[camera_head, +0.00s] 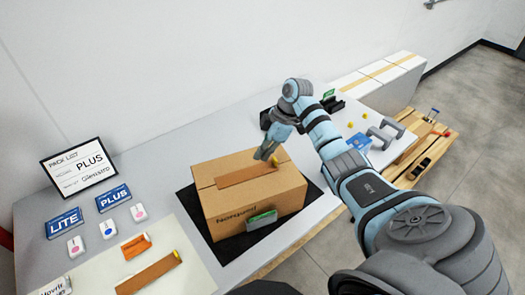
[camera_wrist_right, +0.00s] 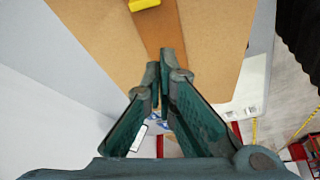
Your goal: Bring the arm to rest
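My right arm reaches in from the lower right in the head view. Its gripper (camera_head: 266,153) is above the closed cardboard box (camera_head: 250,200), near the brown strip on its top. In the right wrist view the two fingers (camera_wrist_right: 161,68) come together at the tips with nothing seen between them. The box top (camera_wrist_right: 95,35) and the brown strip (camera_wrist_right: 158,30) with a yellow end (camera_wrist_right: 144,4) lie beyond them. I cannot tell whether the fingertips touch the box.
The box stands on a black mat (camera_head: 228,247). Grey blocks (camera_head: 385,134) and a pallet (camera_head: 432,148) are right.

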